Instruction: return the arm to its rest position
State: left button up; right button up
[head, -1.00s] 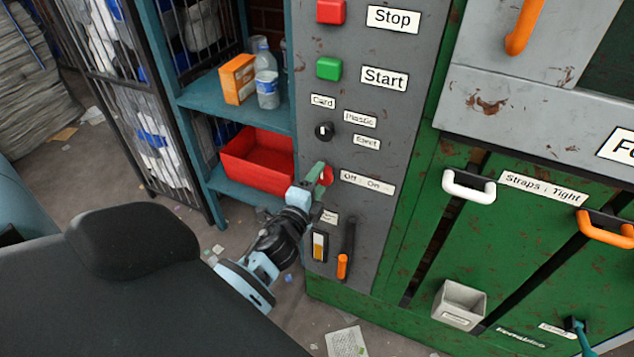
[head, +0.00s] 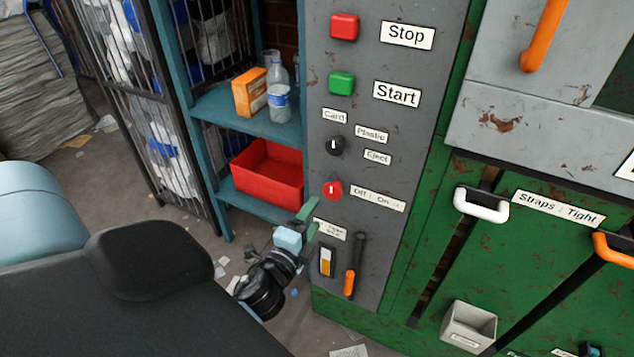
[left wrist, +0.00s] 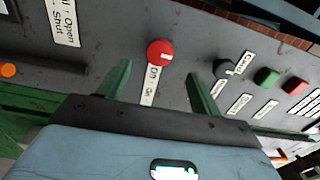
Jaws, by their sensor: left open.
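My left gripper (head: 308,222) is in front of the lower left part of the grey control panel (head: 385,150). Its green fingers are apart with nothing between them. In the left wrist view the open fingers (left wrist: 160,80) frame the red rotary knob (left wrist: 160,52), which stands clear beyond them. The knob also shows in the head view (head: 333,190), just above and right of the fingertips, beside an Off/On label. My right gripper is not clearly visible; a dark piece at the lower right edge of the head view is too cut off to identify.
The panel carries a red Stop button (head: 344,27), a green Start button (head: 341,83), a black selector (head: 334,146) and an orange-tipped lever (head: 349,283). A teal shelf (head: 222,105) with a red bin (head: 268,172) stands left. White handle (head: 482,206) is at right.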

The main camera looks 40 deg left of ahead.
jog(key=shift+w, duration=0.2)
dwell(0.4)
pick_arm(q)
jog(key=s+d+f+n+g+h+p, duration=0.2)
jog(key=s+d+f+n+g+p, duration=0.1)
jog(key=s, duration=0.7)
jog(key=s+d+f+n+g+h+p, duration=0.2)
jog(key=s+d+f+n+p, duration=0.1)
jog(key=s, duration=0.7)
jog(key=s+d+f+n+g+h+p, duration=0.2)
jog(key=s+d+f+n+g+p, duration=0.1)
jog(key=s+d+n, duration=0.4)
jog(key=s+p, duration=0.1)
jog(key=s, duration=0.2)
jog(key=shift+f+g+p, duration=0.3)
jog(key=shift+f+p, duration=0.05)
pick_arm(e)
jog(key=w+r+t, duration=0.2)
jog(key=w+r, duration=0.4)
jog(key=r, duration=0.6)
jog(key=shift+d, duration=0.45)
jog(key=shift+r, duration=0.1)
jog(key=shift+a+r, duration=0.1)
jog(key=shift+a, duration=0.05)
